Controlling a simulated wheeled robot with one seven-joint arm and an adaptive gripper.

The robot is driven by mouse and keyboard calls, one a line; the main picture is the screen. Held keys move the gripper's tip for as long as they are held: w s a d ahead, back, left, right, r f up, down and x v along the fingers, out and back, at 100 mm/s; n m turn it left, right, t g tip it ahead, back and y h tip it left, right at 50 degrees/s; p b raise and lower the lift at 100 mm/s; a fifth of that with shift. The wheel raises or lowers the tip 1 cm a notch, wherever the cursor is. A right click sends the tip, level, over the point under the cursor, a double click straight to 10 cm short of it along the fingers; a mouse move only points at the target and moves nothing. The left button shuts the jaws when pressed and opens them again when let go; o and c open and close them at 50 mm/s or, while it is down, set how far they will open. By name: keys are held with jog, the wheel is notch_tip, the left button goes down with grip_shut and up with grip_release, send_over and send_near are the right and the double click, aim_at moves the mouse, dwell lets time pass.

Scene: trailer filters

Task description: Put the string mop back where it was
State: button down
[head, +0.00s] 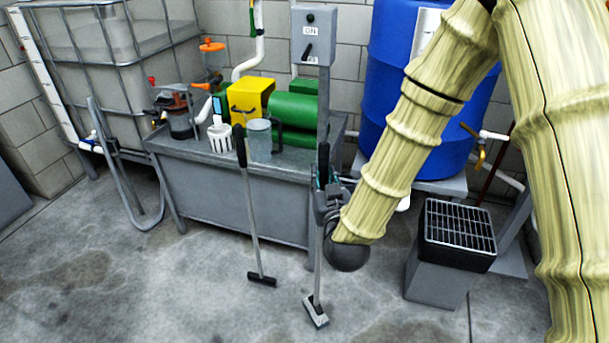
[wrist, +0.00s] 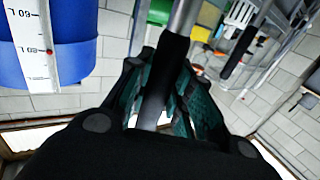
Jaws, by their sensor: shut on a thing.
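My gripper (head: 326,192) is shut on the black grip of a long-handled tool, taken as the string mop (head: 317,262). The mop stands nearly upright, its pale head (head: 316,313) low at the floor; I cannot tell whether it touches, and no separate strings can be made out. In the wrist view the black grip (wrist: 165,85) runs between the teal finger pads. A second long-handled tool (head: 250,210), with a black grip and a dark flat foot, leans against the front of the bench to the left of the mop.
The grey bench (head: 235,200) carries a green motor (head: 293,113), a yellow box (head: 250,97), a clear jug (head: 259,140) and a white slotted cup (head: 217,143). A blue barrel (head: 400,35) stands behind my arm. A grey bin with a black grate (head: 457,228) is at right. Front-left floor is clear.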

jog(key=w+a+f+b, duration=0.1)
jog(key=w+a+f, duration=0.1)
jog(key=w, duration=0.3)
jog(key=w+a+f+b, duration=0.1)
jog(key=w+a+f, duration=0.1)
jog(key=w, duration=0.4)
jog(key=shift+a+f, duration=0.2)
jog(key=shift+f, duration=0.05)
jog(key=shift+w, duration=0.1)
jog(key=c, duration=1.3)
grip_release()
jog(key=shift+f, duration=0.15)
